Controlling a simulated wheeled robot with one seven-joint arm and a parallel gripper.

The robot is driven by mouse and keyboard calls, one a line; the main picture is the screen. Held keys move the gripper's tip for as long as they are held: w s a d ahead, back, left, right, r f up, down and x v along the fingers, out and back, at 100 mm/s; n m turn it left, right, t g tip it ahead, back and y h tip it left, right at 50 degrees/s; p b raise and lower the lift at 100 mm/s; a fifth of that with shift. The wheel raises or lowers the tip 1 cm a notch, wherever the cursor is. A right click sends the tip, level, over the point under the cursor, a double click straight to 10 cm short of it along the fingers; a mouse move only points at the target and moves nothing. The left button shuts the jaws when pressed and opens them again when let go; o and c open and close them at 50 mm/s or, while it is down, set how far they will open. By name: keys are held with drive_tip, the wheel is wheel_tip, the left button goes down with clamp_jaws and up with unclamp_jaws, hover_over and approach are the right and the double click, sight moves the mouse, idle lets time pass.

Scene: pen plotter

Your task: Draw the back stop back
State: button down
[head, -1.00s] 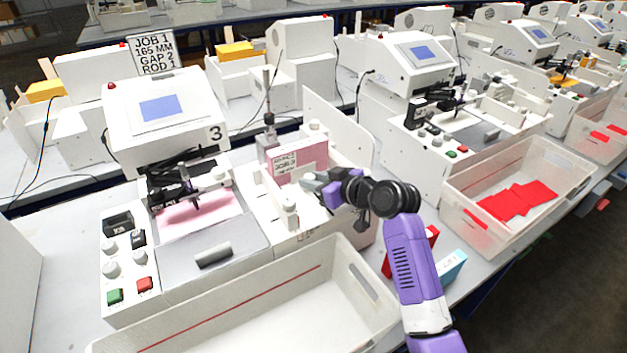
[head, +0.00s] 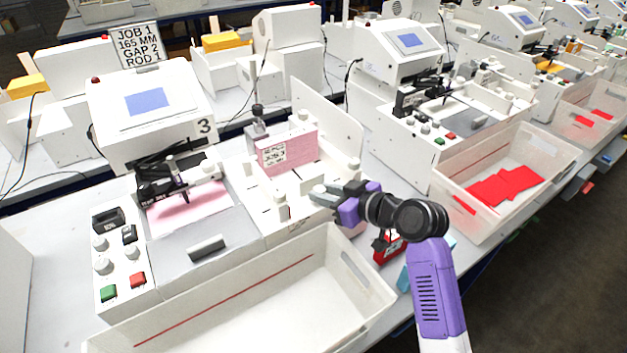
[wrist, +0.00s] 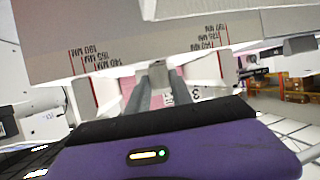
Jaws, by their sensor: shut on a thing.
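My gripper (head: 320,195) is in front of and to the right of the pink card stack, low over the feeder on the right of plotter 3 (head: 150,105). In the wrist view its grey fingers (wrist: 157,88) are shut on a small grey block (wrist: 157,70), which I take to be the back stop. In the head view the fingers hide the block. The pink card stack (head: 286,153) stands upright with a label reading JOB 3. Red scale lines (wrist: 97,75) marked 190, 165 and 140 MM show beside the fingers; which mark the stop is level with I cannot tell.
A sign (head: 137,47) reads JOB 1, 165 MM, GAP 2, ROD 1. An empty white bin (head: 250,300) stands in front of the plotter. A white side panel (head: 327,125) rises behind the feeder. A red box (head: 388,248) lies under my wrist.

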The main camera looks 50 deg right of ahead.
drive_tip(key=shift+s+a, duration=0.1)
drive_tip(key=shift+s, duration=0.2)
drive_tip(key=c, duration=1.1)
unclamp_jaws()
drive_tip(key=shift+c, duration=0.2)
drive_tip(key=b+v, duration=0.1)
drive_tip(key=v, duration=0.6)
drive_tip(key=shift+s, duration=0.4)
drive_tip(key=shift+r, duration=0.15)
